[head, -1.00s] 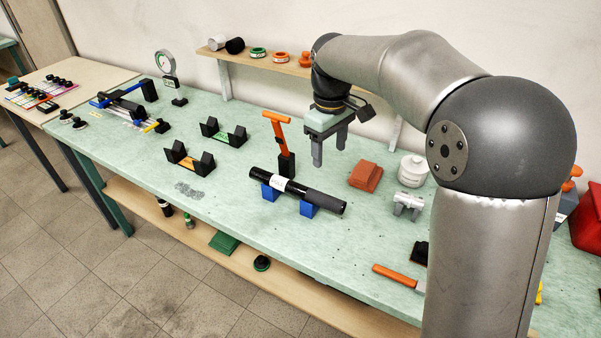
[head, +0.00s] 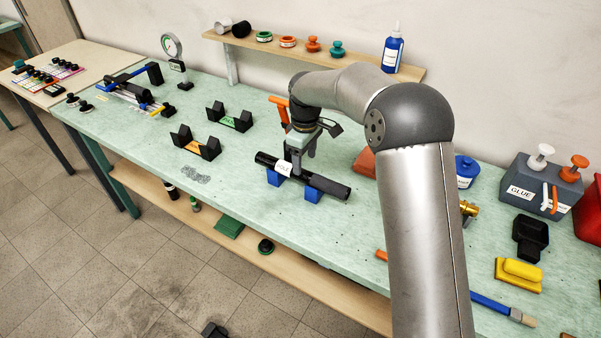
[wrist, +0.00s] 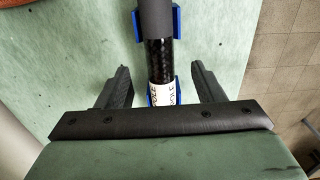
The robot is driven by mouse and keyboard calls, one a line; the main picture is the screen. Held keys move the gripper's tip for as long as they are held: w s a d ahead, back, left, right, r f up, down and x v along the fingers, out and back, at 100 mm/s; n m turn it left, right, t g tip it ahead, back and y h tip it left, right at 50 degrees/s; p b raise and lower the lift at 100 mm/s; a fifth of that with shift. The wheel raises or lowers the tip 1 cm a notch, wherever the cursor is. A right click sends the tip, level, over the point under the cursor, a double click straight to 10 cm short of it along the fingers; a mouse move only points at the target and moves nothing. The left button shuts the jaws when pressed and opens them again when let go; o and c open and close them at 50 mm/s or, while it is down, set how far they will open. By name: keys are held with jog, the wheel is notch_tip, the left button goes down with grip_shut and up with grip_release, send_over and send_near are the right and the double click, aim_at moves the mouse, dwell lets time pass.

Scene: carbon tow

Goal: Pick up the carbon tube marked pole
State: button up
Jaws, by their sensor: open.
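The black carbon tube (head: 322,184) lies across two blue cradles (head: 311,194) near the middle of the bench. It has a white label and a thicker dark sleeve toward its right end. In the wrist view the tube (wrist: 158,55) runs between my fingers, and its label reads "POLE". My gripper (head: 302,158) is open, at the tube's label in the head view. In the wrist view my gripper's fingers (wrist: 162,88) stand apart on either side of the tube, with gaps to it. The tube's end beyond the label is hidden by my gripper body in the wrist view.
An orange-handled tool (head: 279,101) stands behind the tube, close to my gripper. Two black holders, one with a green base (head: 229,117) and one with orange (head: 195,145), are to the left. A reddish block (head: 365,162) is to the right. The bench front is clear.

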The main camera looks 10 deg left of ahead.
jog(key=shift+w+a+f+p, duration=0.15)
jog(key=shift+f+p, duration=0.35)
jog(key=shift+f, duration=0.95)
jog(key=shift+a+f+p, duration=0.2)
jog(key=shift+f+p, duration=0.25)
jog(key=shift+f, duration=1)
jog(key=c, duration=1.2)
